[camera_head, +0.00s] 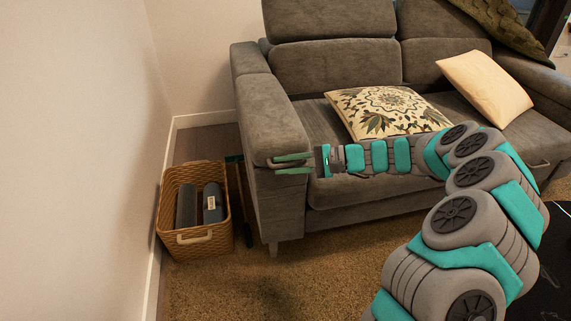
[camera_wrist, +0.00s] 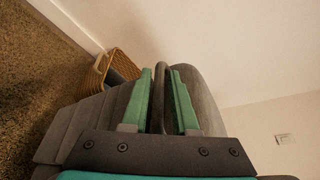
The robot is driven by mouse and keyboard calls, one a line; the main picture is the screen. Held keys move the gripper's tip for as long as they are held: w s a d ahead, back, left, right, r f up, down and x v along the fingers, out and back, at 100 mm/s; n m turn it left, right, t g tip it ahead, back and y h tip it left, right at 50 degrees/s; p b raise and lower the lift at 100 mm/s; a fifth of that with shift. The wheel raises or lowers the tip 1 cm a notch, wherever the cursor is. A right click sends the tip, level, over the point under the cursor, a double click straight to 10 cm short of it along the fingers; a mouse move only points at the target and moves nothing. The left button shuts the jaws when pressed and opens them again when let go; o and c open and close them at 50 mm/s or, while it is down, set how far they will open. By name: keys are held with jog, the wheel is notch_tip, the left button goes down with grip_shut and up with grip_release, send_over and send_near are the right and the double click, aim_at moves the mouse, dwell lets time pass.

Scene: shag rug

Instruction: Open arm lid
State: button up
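The grey sofa's left armrest (camera_head: 275,205) has a padded top, the arm lid (camera_head: 270,115), which lies down flat along it. A lip shows at the lid's front end. My gripper (camera_head: 278,164) is at this front end, with its two green fingers spread one above the other around the lip. In the wrist view, my gripper (camera_wrist: 166,75) has its fingers apart, with grey upholstery and a narrow edge between them. Gaps show beside that edge, so I see no firm grip. The fingertips partly hide the lip.
A wicker basket (camera_head: 196,240) with dark rolled items stands on the rug left of the armrest, close to the wall (camera_head: 80,150). It also shows in the wrist view (camera_wrist: 100,72). A patterned cushion (camera_head: 385,110) and a cream cushion (camera_head: 485,88) lie on the seat.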

jog(key=shift+c, duration=0.4)
grip_shut()
dwell(0.9)
